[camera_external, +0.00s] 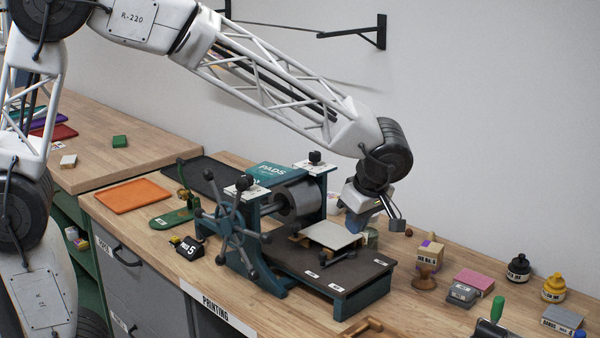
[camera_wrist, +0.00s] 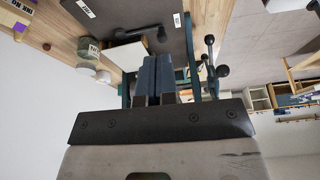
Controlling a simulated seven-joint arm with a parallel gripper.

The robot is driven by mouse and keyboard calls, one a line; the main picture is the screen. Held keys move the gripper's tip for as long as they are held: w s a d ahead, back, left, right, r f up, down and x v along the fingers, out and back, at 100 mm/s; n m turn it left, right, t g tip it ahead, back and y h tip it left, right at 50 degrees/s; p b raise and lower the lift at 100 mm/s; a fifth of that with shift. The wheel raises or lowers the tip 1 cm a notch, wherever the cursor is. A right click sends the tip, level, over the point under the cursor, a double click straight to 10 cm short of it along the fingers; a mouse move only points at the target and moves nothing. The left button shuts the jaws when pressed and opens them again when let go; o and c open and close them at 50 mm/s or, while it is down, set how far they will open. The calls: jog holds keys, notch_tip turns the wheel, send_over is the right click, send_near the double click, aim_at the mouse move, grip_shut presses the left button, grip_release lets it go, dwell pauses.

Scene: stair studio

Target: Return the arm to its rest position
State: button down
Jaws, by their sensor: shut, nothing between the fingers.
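My gripper (camera_external: 397,222) is above the right part of the wooden bench, behind the printing press bed in the external view. Its fingers are shut with nothing between them. In the wrist view the two blue-grey fingers (camera_wrist: 155,75) lie side by side and touch. My arm reaches in from the upper left and bends down at the wrist. The printing press (camera_external: 285,215), dark teal with a spoked handwheel and a roller, stands to the left of the gripper.
An orange tray (camera_external: 133,195) lies left. A glass jar (camera_wrist: 88,52) shows near the fingers.

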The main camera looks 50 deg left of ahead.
jog(key=s+a+r+m+h, duration=0.1)
jog(key=s+a+r+m, duration=0.1)
jog(key=s+a+m, duration=0.35)
jog(key=s+a+r+m+h, duration=0.1)
jog(key=s+a+r+m, duration=0.2)
jog(key=s+a, duration=0.5)
jog(key=s+a+f+m+t+h, duration=0.1)
jog(key=s+a+m+t+h, duration=0.1)
jog(key=s+a+m, duration=0.5)
jog(key=s+m, duration=0.2)
jog(key=s, duration=0.3)
jog(key=shift+s+a+f, duration=0.2)
jog(key=shift+f, duration=0.05)
